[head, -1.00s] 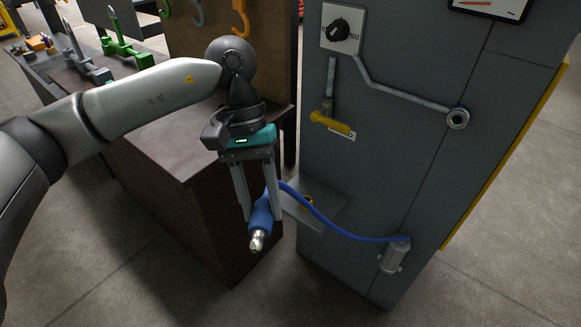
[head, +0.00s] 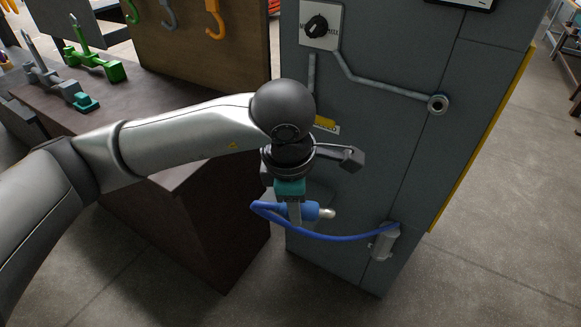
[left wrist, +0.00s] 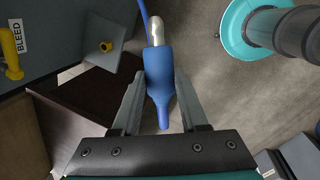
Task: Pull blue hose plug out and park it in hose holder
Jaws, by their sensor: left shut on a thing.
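My left gripper (head: 295,214) is shut on the blue hose plug (head: 311,210) and holds it in the air in front of the grey cabinet. In the left wrist view the plug (left wrist: 158,75) lies between the two fingers, its metal tip pointing away from the palm. In the head view the tip points right. The blue hose (head: 340,238) loops from the plug's left end to a grey fitting (head: 383,245) low on the cabinet.
The grey cabinet (head: 385,140) carries a black knob (head: 317,26), a pipe ending in a round port (head: 437,103), and a yellow bleed handle (left wrist: 10,55). A brown bench (head: 150,130) stands left, with hooks on a board above. Floor right of the cabinet is clear.

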